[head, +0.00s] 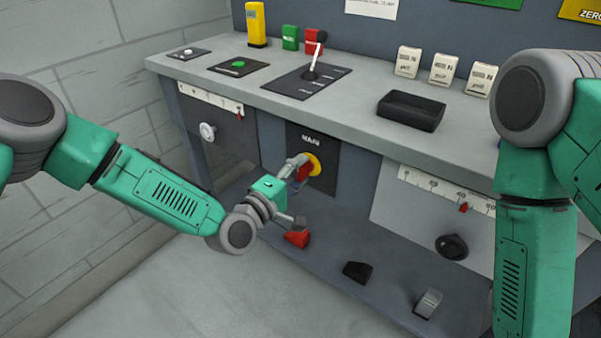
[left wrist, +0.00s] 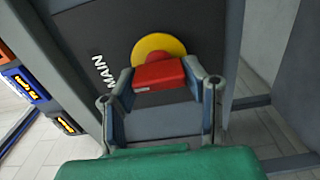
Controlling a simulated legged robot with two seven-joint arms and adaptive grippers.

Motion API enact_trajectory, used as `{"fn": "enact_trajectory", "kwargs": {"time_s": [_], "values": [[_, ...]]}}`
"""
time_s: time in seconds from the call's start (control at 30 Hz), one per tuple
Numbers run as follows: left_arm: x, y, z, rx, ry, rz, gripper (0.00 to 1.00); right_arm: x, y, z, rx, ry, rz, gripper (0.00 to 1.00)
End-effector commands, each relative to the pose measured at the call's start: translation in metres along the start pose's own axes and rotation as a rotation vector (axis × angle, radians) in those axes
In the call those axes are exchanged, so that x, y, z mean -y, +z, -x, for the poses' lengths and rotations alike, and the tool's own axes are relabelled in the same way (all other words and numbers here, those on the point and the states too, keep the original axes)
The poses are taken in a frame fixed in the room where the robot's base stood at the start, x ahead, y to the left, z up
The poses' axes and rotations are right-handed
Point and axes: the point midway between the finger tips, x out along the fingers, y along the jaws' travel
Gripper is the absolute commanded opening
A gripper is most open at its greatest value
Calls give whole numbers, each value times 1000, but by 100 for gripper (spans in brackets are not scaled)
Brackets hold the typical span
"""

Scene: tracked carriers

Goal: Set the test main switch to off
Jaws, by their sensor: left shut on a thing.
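The main switch is a red handle on a yellow disc (head: 315,165), set in a dark panel marked MAIN (head: 325,148) on the front of the bench. My left gripper (head: 299,167) is at the switch, shut on the red handle. In the left wrist view the red handle (left wrist: 158,75) lies between the two fingers of my left gripper (left wrist: 162,84), with the yellow disc (left wrist: 158,46) behind it. The handle's exact angle is hard to tell. My right arm (head: 535,190) hangs at the right; its gripper is out of the picture.
The bench top (head: 360,92) carries a lever panel (head: 306,80), a black tray (head: 411,111) and several small white boxes. Below, a red pedal (head: 297,238), a black pedal (head: 357,271) and a grey pedal (head: 428,303) stand on the lower shelf. A black knob (head: 452,247) is at the right.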

Motion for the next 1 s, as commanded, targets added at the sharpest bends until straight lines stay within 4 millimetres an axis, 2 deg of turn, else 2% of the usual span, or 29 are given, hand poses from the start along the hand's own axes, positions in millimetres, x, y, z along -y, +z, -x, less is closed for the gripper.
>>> {"fn": "enact_trajectory", "kwargs": {"time_s": [0.03,0.43,0.47,0.5,0.83,1.0], "values": [[9,0,4,0,-19,7,11,0,0,-1,0,0,0,40],[9,0,4,0,-20,11,11,0,0,-1,0,0,0,40],[9,0,4,0,-20,11,50,0,0,-1,0,0,0,40],[9,0,4,0,-19,11,60,0,0,-1,0,0,0,40],[3,1,3,0,-8,7,60,0,2,0,-2,0,0,40],[3,0,22,-1,-9,9,60,0,2,0,-3,0,0,40]]}}
